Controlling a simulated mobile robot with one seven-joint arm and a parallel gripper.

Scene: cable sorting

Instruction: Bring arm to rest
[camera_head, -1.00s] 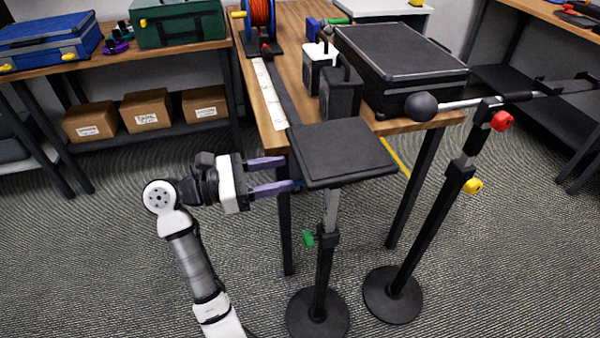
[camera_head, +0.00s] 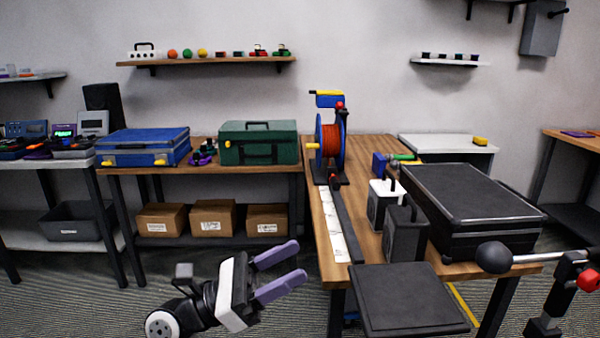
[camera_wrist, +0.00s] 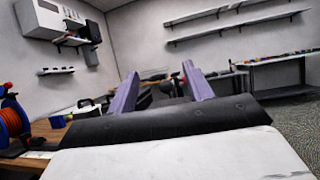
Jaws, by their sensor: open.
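My gripper (camera_head: 279,271) shows at the lower middle of the head view, with two purple fingers spread apart and nothing between them. It is raised in free space, left of the black stand plate (camera_head: 408,299), and points right and a little upward. In the wrist view my gripper (camera_wrist: 163,85) also shows open and empty, with the room's far wall and shelves beyond it. Most of my arm is below the head view's lower edge.
The wooden table (camera_head: 372,160) holds a cable reel (camera_head: 331,140), a black case (camera_head: 470,205) and two small boxes. A stand with a black ball (camera_head: 494,257) is at the right. A bench with a blue case (camera_head: 145,147) and green case (camera_head: 259,145) stands behind.

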